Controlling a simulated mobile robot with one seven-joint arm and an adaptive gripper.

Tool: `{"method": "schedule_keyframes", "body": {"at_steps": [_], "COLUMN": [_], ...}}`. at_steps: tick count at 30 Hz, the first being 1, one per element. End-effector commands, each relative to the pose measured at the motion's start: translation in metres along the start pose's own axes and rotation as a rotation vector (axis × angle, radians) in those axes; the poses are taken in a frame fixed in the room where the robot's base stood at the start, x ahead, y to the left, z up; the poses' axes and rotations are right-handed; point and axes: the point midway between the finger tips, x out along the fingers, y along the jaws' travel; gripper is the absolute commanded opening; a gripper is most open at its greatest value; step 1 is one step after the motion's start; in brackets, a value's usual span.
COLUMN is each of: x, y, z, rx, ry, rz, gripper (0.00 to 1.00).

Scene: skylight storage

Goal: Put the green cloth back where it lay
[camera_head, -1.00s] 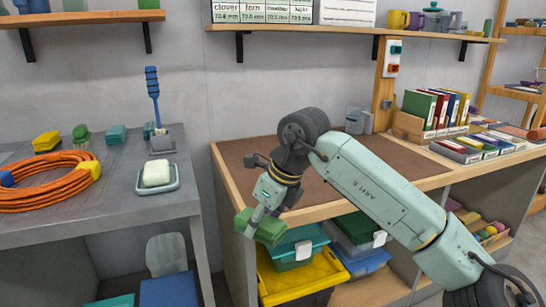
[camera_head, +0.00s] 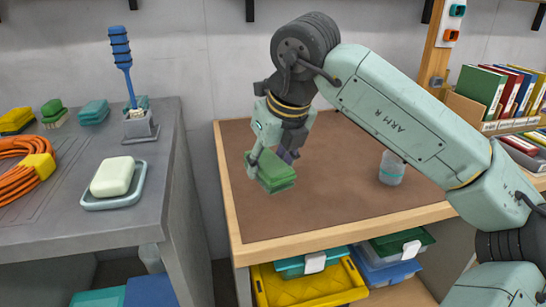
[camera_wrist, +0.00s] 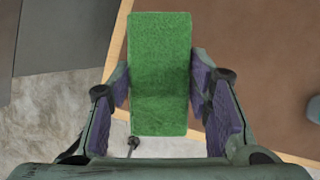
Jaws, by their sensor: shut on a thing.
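The green cloth (camera_head: 275,174) is a folded, rectangular block. My gripper (camera_head: 272,160) is shut on it and holds it above the front left part of the brown-topped workbench (camera_head: 330,208). In the wrist view the cloth (camera_wrist: 160,70) lies between the two purple-padded fingers of my gripper (camera_wrist: 160,95), with its long side pointing away. Beneath it there show the bench's wooden edge, the brown top and, at lower left, the floor.
On the grey bench at left are a soap bar (camera_head: 112,176) in a dish (camera_head: 135,195), a blue brush (camera_head: 122,60) in a holder, orange cable (camera_head: 22,155), and folded teal (camera_head: 92,112), green and yellow items. A clear jar (camera_head: 392,168) stands on the brown top. A gap separates the benches.

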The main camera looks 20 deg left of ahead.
Motion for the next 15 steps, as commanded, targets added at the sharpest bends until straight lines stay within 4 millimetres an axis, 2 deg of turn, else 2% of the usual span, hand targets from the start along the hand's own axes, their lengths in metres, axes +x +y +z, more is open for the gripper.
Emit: {"method": "schedule_keyframes", "body": {"at_steps": [9, 15], "x": [0.002, 0.014], "y": [-0.001, -0.001], "z": [0.0, -0.005], "rx": [-0.001, -0.001], "ry": [-0.004, -0.003], "rz": [-0.001, 0.001], "gripper": [0.23, 0.23]}}
